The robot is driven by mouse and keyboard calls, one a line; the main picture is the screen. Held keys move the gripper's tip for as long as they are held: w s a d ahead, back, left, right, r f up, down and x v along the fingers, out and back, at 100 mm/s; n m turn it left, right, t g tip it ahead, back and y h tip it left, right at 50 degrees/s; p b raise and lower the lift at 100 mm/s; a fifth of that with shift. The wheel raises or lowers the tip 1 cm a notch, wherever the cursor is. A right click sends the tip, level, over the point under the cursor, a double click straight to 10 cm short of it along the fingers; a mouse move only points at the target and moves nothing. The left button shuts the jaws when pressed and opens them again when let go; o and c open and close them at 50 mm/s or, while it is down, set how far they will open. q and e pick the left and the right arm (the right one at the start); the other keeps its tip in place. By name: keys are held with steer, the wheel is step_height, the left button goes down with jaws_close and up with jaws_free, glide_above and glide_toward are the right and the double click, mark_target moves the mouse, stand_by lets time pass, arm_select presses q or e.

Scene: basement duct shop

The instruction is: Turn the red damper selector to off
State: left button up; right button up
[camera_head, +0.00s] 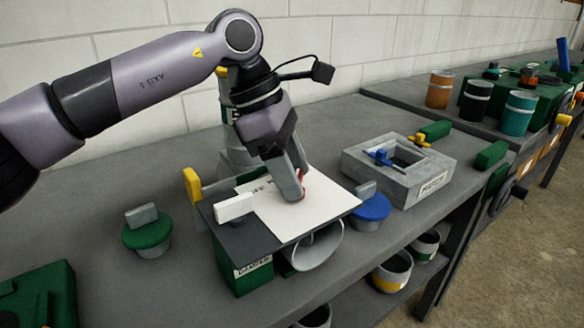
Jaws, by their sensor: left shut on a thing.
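The damper unit (218,225) stands on the bench, with a dark top, a white panel (325,198) and a green base labelled "DAMPER". The red damper selector (303,183) is on the white panel, mostly hidden behind my gripper. My left gripper (293,192) comes down from above and is shut on the selector. Some dark lettering shows on the panel left of the gripper, partly covered and too small to read. The selector's pointing direction cannot be told. My right gripper is not in view.
A white block (234,208) and a yellow piece (193,187) are at the unit's left edge. A green knob-topped item (147,233) stands left, a blue one (371,208) right. A grey box labelled "MATCH" (400,165) is farther right. Cans (392,270) sit on the lower shelf.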

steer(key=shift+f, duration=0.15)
arm_select(q)
steer(key=shift+f+n+t+b, duration=0.1)
steer(key=shift+n+t+b, duration=0.2)
steer(key=shift+n+b, duration=0.25)
steer(key=shift+s+n+t+b, duration=0.1)
steer(key=shift+n+t+b, duration=0.4)
steer(key=shift+n+b, duration=0.55)
steer(key=n+t+b, duration=0.1)
steer(key=n, duration=0.2)
steer(key=shift+s, duration=0.1)
steer(key=n+t+y+b, duration=0.1)
steer(key=n+b, duration=0.1)
steer(key=n, duration=0.1)
steer(key=shift+n+b, duration=0.3)
steer(key=n+t+y+b, duration=0.1)
steer(key=n+b, duration=0.1)
steer(key=n, duration=0.1)
steer(key=shift+s+d+n, duration=0.1)
steer(key=shift+d+n, duration=0.05)
steer(key=shift+n, duration=0.25)
steer(key=shift+n+t+y+b, duration=0.4)
steer(key=shift+n+y+b, duration=0.4)
steer(key=shift+n, duration=1.4)
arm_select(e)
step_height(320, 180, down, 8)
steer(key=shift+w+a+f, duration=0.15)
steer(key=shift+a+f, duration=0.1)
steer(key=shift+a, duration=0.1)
